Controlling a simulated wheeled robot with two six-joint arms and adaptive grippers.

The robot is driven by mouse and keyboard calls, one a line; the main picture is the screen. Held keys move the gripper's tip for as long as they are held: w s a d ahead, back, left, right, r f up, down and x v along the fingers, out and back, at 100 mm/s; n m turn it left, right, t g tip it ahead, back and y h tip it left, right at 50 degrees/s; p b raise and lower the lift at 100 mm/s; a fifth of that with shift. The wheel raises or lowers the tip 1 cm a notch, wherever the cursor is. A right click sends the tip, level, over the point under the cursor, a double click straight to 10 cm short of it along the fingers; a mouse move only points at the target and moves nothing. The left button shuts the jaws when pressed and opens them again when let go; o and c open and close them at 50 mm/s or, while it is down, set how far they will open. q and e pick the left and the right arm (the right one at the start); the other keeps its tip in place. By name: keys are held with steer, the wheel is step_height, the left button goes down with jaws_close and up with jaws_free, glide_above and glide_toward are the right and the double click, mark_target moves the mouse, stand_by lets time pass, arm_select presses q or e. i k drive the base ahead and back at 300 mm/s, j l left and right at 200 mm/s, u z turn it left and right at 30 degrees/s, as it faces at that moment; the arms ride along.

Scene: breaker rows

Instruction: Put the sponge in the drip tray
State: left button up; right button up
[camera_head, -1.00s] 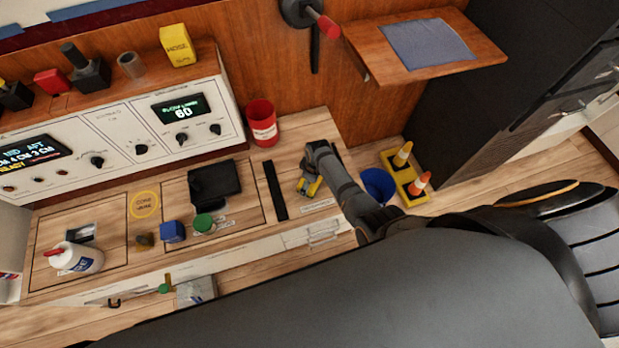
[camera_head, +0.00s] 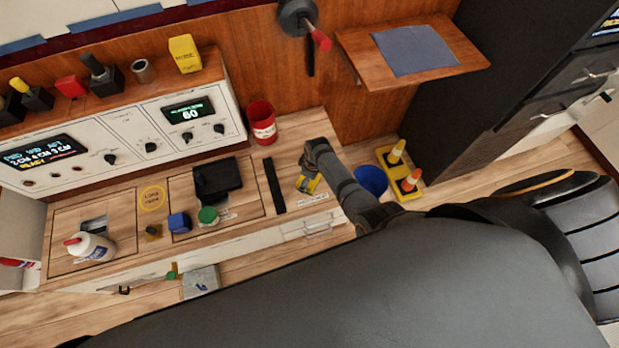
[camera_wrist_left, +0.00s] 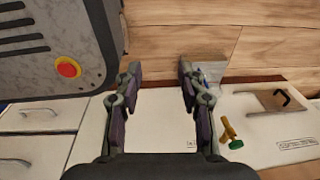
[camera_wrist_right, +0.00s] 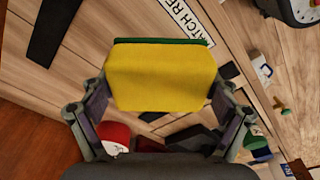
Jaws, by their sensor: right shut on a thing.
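The sponge (camera_wrist_right: 160,75) is a yellow block with a green face, held between the fingers of my right gripper (camera_wrist_right: 160,105) in the right wrist view. In the head view, my right gripper (camera_head: 309,183) holds the sponge (camera_head: 310,186) over the right end of the wooden counter, right of a black strip. A shallow grey tray (camera_head: 203,273), seemingly the drip tray, lies on the floor below a brass tap with a green handle. It also shows in the left wrist view (camera_wrist_left: 212,65). My left gripper (camera_wrist_left: 160,82) is open and empty; the head view does not show it.
The counter (camera_head: 120,220) carries a white bottle (camera_head: 92,246), a blue block (camera_head: 179,222), a green-lidded item (camera_head: 208,215) and a black item (camera_head: 217,179). A red cup (camera_head: 262,122) stands at the back. A blue bucket (camera_head: 371,181) and yellow cone stand (camera_head: 400,175) are at right.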

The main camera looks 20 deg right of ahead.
mark_target(226, 183)
steer(key=k+j, duration=0.2)
steer(key=k, duration=0.3)
steer(key=k+j, duration=0.2)
steer(key=k, duration=0.25)
steer(key=k+j, duration=0.2)
steer(key=k, duration=0.3)
